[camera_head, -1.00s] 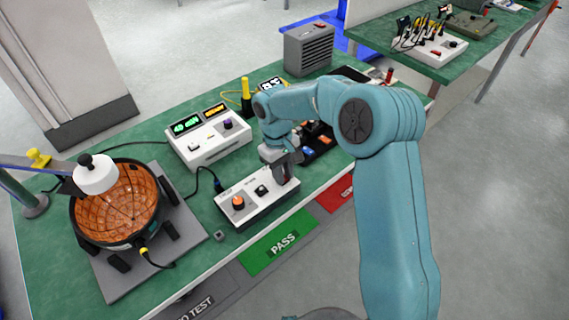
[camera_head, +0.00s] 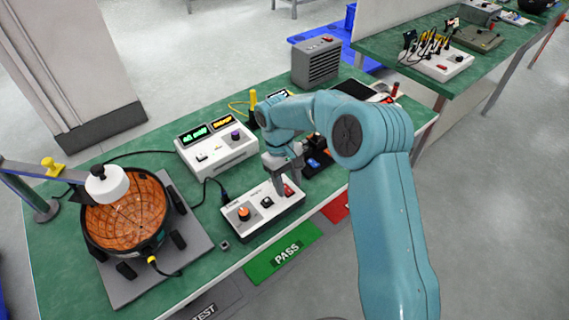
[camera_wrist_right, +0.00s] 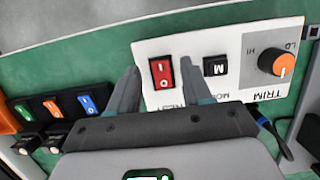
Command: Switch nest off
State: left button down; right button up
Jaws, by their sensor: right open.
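The white control box (camera_head: 240,226) stands near the table's front edge. It carries an orange TRIM knob (camera_head: 244,213), a black button (camera_head: 267,202) and a red rocker switch (camera_head: 289,190). In the right wrist view the red rocker switch (camera_wrist_right: 162,73) lies between my fingers, beside the black M button (camera_wrist_right: 215,66); the label under it is partly hidden. I cannot tell which side of the rocker is pressed. My right gripper (camera_head: 284,187) is open and empty, with its fingertips close over the switch end; contact cannot be told. My left gripper is out of view.
A white unit (camera_head: 215,150) with green and orange displays stands behind the box. A round orange-lined bowl (camera_head: 125,215) is at the left. A black strip with coloured switches (camera_wrist_right: 58,108) lies beside the box. A PASS mat (camera_head: 285,253) is in front.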

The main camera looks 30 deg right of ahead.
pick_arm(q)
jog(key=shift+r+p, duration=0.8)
pick_arm(e)
jog(key=v, duration=1.5)
jog(key=shift+r, duration=0.3)
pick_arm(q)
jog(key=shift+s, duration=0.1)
